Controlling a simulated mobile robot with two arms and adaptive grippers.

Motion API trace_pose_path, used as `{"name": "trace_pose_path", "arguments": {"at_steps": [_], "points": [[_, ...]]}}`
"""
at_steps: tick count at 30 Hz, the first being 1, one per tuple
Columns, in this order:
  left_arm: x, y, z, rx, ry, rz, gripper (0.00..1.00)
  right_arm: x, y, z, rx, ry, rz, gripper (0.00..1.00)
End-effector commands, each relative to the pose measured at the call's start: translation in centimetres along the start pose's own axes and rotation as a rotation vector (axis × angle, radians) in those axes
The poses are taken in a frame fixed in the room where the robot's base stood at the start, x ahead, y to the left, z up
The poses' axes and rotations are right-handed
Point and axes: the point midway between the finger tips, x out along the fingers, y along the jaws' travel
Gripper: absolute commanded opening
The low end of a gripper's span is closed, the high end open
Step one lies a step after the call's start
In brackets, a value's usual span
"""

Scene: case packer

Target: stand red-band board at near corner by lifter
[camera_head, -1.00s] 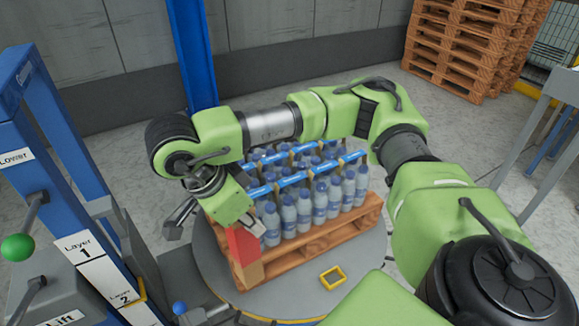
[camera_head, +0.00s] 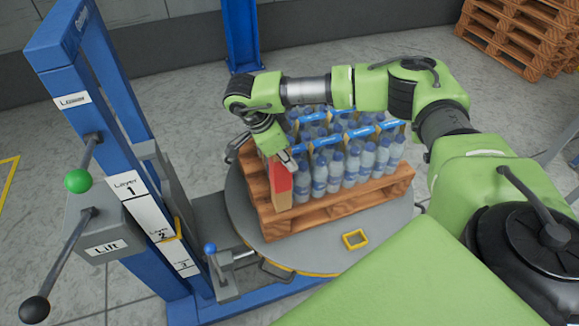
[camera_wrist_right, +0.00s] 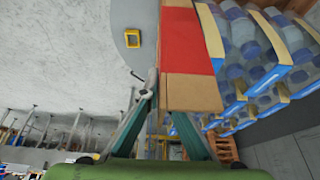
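The red-band board (camera_head: 283,183) is a tan upright board with a broad red band on its upper part. It stands upright at the near left corner of the wooden pallet (camera_head: 335,211), beside the bottle packs (camera_head: 345,160). Its lower end is about level with the deck; I cannot tell whether it rests there. My right gripper (camera_head: 284,160) is at its top, shut on it. In the right wrist view the board (camera_wrist_right: 193,45) extends away from the fingers (camera_wrist_right: 165,105), and one fingertip is partly hidden behind it. My left gripper is not in view.
The blue lifter frame (camera_head: 140,200) with levers and layer labels stands left of the round turntable (camera_head: 345,250). A yellow square frame (camera_head: 355,239) lies on the turntable in front of the pallet. Stacked pallets (camera_head: 520,35) stand at the back right.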

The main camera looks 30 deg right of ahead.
Motion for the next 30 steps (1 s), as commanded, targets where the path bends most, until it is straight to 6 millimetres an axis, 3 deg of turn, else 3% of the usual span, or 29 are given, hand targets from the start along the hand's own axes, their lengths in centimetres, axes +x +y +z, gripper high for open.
{"name": "trace_pose_path", "arguments": {"at_steps": [9,20,22,30], "points": [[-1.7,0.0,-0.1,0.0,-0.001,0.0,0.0,3.2,-0.4,1.1,0.0,0.002,0.001,0.0],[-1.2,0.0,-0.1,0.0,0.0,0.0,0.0,3.8,-0.4,1.4,0.001,0.001,0.0,0.0],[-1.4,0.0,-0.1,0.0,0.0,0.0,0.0,3.7,-0.4,1.3,0.0,0.001,0.0,0.21],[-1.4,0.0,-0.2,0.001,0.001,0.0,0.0,3.7,-0.4,1.3,0.001,0.001,0.0,0.21]]}}
